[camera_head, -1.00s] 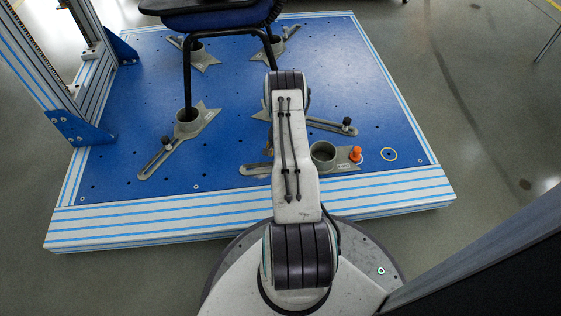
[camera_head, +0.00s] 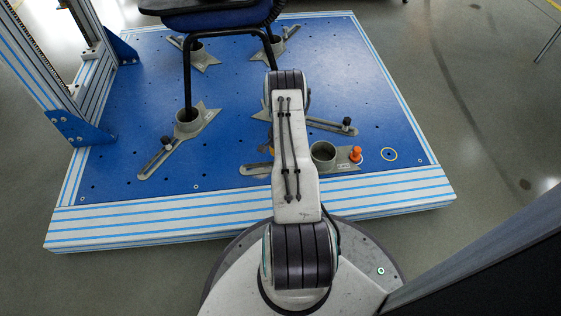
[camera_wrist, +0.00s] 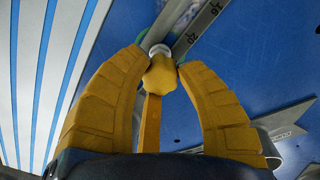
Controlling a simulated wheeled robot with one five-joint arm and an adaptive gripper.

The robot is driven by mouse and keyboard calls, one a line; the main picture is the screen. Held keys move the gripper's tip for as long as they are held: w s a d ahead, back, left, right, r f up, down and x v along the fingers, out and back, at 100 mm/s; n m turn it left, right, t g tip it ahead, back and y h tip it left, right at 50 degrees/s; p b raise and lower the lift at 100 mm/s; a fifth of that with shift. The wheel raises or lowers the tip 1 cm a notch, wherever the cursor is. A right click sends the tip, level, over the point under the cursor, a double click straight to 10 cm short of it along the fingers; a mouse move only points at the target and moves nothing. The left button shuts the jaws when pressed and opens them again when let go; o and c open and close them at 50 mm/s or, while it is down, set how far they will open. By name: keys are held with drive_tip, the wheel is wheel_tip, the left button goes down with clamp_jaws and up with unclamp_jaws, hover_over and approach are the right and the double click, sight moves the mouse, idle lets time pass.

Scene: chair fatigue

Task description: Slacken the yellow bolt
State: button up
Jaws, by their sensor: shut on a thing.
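The yellow bolt (camera_wrist: 160,76) is in the middle of the wrist view, above a pale round collar on a grey slotted bar with number marks (camera_wrist: 198,28). My gripper (camera_wrist: 162,68) has two yellow ribbed fingers, one on each side of the bolt, with their tips closed on its head. A narrow yellow piece shows between the fingers below the head; I cannot tell which part it belongs to. In the head view my arm hides the bolt and almost all of the gripper.
A blue platform (camera_head: 120,178) with striped edges carries several grey slotted clamps. An orange bolt (camera_head: 355,154) stands right of a round cup (camera_head: 323,155). Black knobs (camera_head: 346,122) sit on other clamps. Black chair legs (camera_head: 187,80) rise behind. A metal frame (camera_head: 50,65) stands left.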

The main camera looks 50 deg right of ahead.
drive_tip(key=shift+n, duration=0.7)
drive_tip(key=shift+n, duration=0.7)
drive_tip(key=shift+n, duration=0.6)
drive_tip(key=o, duration=0.7)
drive_tip(key=shift+r, duration=0.1)
